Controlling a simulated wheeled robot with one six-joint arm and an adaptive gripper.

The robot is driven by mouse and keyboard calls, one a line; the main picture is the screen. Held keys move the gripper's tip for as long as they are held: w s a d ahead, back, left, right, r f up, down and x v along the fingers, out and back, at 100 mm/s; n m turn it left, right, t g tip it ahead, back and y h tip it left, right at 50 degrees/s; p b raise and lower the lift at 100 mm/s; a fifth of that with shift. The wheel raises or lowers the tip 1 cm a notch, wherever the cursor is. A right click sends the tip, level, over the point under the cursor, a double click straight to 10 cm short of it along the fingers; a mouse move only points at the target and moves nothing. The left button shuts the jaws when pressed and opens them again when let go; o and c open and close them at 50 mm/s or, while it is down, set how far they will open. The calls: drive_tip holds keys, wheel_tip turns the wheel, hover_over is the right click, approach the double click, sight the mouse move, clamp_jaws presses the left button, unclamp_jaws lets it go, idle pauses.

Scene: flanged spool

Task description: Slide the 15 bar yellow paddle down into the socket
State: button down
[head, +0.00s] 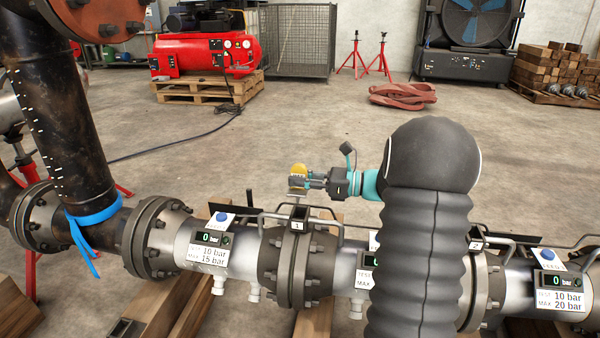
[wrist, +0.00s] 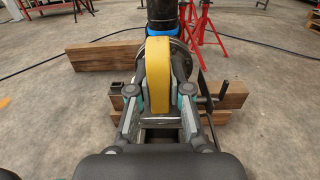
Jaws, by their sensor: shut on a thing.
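The yellow paddle (head: 299,170) is upright in my gripper (head: 312,183), above the flange pair marked 1 (head: 298,262) in the head view. In the wrist view the yellow paddle (wrist: 158,75) stands between the two fingers of my gripper (wrist: 158,103), which are shut on its lower part. A dark bracket with the number 1 (head: 297,226) sits at the top of that flange pair, below the paddle. The paddle appears clear of the flange top. Its lower end and any marking on it are hard to make out. I cannot clearly see the socket opening.
The pipe run crosses the front, with gauges reading 0 bar (head: 212,238) and bent grey handles (head: 335,225) near flange 1. A second flange, marked 2 (head: 475,245), stands to the right, partly behind my arm. A vertical rusty pipe (head: 60,130) rises at left.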

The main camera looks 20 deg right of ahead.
drive_tip(key=shift+f+b, duration=1.25)
drive_tip(key=shift+f, duration=1.95)
drive_tip(key=c, duration=1)
unclamp_jaws()
drive_tip(key=shift+s, duration=0.1)
drive_tip(key=v, duration=1.2)
